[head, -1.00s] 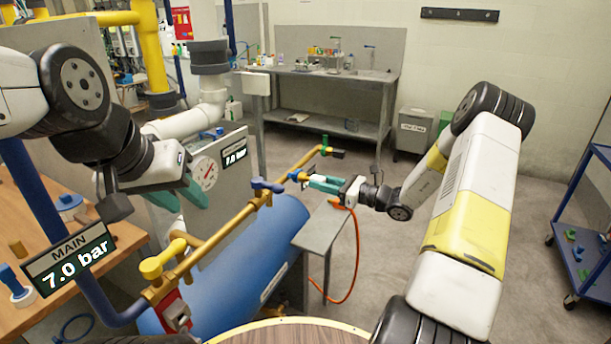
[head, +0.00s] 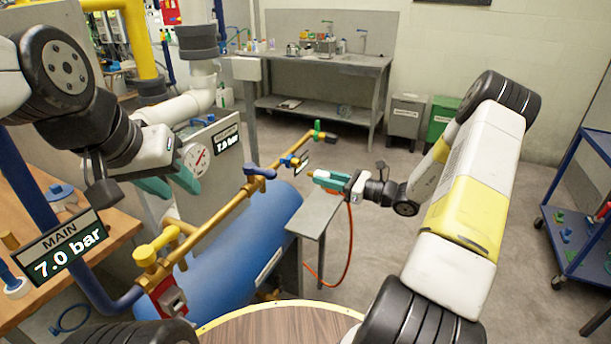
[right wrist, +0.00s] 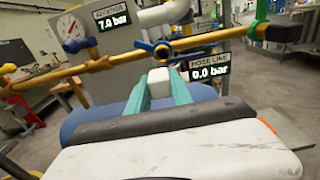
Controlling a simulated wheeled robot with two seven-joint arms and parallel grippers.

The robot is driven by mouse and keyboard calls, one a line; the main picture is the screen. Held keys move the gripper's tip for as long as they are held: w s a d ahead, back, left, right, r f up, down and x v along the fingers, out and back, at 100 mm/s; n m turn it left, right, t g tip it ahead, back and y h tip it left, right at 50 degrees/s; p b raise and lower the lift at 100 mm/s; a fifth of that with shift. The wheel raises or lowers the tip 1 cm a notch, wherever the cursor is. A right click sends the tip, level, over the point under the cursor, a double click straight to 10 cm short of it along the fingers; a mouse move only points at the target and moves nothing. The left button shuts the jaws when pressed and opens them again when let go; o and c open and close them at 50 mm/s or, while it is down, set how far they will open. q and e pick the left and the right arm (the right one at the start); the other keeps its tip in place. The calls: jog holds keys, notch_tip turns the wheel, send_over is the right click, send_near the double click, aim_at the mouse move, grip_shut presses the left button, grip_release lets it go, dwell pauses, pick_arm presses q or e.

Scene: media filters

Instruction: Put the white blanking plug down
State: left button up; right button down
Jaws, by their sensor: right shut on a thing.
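The white blanking plug (right wrist: 160,82) is between the teal fingers of my right gripper (right wrist: 160,88), at their tips, in the right wrist view. My right gripper (head: 317,177) is shut on it and hangs in the air above the grey side table, a short gap from the yellow pipe (head: 215,222). My left gripper (head: 172,187) is open and empty at the left, before the white panel with the round gauge (head: 196,160).
A small grey table (head: 318,212) with an orange hose (head: 350,245) stands below my right gripper, beside a blue tank (head: 235,275). Blue-handled valves (head: 262,173) sit on the pipe. The HOSE LINE display (right wrist: 208,66) reads 0.0 bar. A blue cart (head: 580,235) is at the right.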

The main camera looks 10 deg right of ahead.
jog(key=s+a+f, duration=0.2)
jog(key=s+f, duration=0.4)
jog(key=f, duration=0.3)
send_over(315, 219)
notch_tip(315, 219, down, 6)
jog(key=shift+a+r, duration=0.1)
jog(key=shift+r, duration=0.05)
jog(key=shift+f, duration=1.8)
jog(key=c, duration=1.1)
grip_release()
jog(key=shift+f, duration=0.1)
jog(key=shift+c, duration=0.2)
